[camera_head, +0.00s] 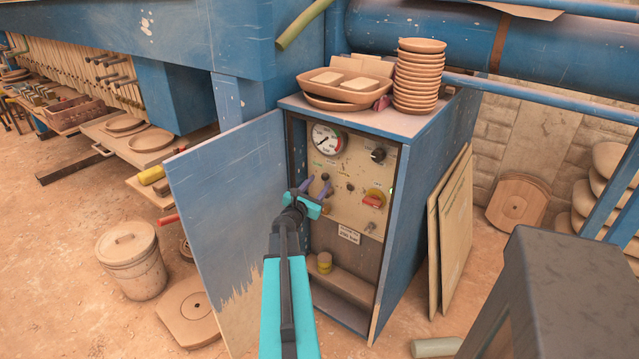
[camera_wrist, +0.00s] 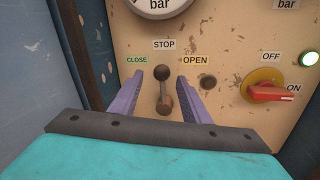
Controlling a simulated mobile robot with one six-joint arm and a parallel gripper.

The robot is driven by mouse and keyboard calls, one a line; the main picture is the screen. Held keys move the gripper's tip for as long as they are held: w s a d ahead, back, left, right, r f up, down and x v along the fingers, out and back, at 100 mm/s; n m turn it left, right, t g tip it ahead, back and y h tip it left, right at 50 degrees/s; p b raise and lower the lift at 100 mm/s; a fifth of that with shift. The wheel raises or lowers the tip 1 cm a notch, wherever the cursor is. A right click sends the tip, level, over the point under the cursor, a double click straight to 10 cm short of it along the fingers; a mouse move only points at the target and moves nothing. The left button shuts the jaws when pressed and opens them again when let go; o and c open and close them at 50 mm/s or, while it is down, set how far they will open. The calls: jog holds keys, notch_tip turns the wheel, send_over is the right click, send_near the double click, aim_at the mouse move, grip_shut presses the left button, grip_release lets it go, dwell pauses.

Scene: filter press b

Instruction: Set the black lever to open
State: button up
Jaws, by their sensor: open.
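The black lever (camera_wrist: 162,75) is on the beige control panel, with a round dark knob at its upper end. It stands nearly upright, its knob below the STOP label (camera_wrist: 164,44). The CLOSE label (camera_wrist: 137,60) is to its left and the OPEN label (camera_wrist: 195,60) to its right. My gripper (camera_head: 316,186) reaches into the open cabinet. Its purple fingers are open, one on each side of the lever in the wrist view, with gaps showing. Whether either finger touches it I cannot tell. In the head view I cannot make the lever out clearly.
The blue cabinet door (camera_head: 225,185) stands open left of my arm. Right of the lever are a dark round hole or button (camera_wrist: 208,82) and a red-handled switch (camera_wrist: 270,93) on a yellow disc. A pressure gauge (camera_head: 327,138) sits above. Bowls (camera_head: 420,75) are stacked on the cabinet.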

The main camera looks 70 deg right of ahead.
jog(key=shift+d, duration=1.35)
jog(key=shift+c, duration=0.5)
